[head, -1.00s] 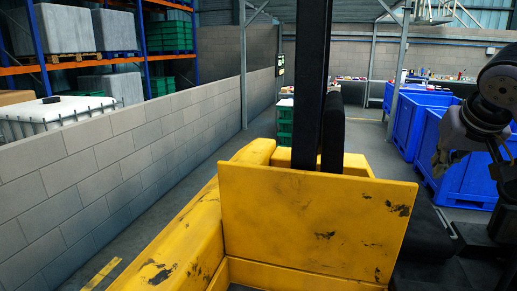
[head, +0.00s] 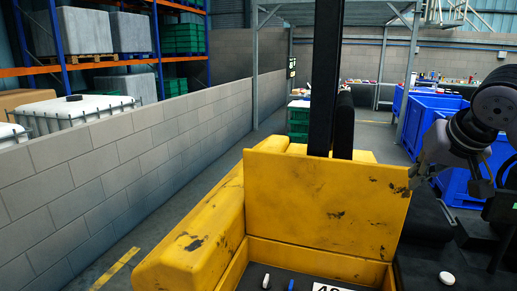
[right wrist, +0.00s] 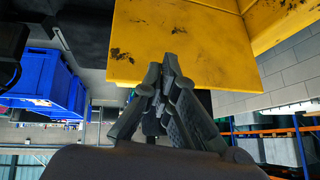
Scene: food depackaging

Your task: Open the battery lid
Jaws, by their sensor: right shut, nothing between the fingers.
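The yellow battery lid (head: 325,205) stands raised, near upright, against the black mast in the head view. Its scuffed face is towards me, and below it the battery compartment is open. My right gripper (head: 416,176) is at the lid's upper right corner, closed and empty. In the right wrist view the closed fingers (right wrist: 160,78) overlap the edge of the yellow lid (right wrist: 180,45); I cannot tell whether they touch it. My left gripper is out of view.
A dark surface with a white label (head: 331,287) and small white and blue parts shows inside the compartment. A block wall (head: 120,160) runs along the left. Blue crates (head: 425,110) stand at the right behind my arm. Floor is free between wall and yellow truck.

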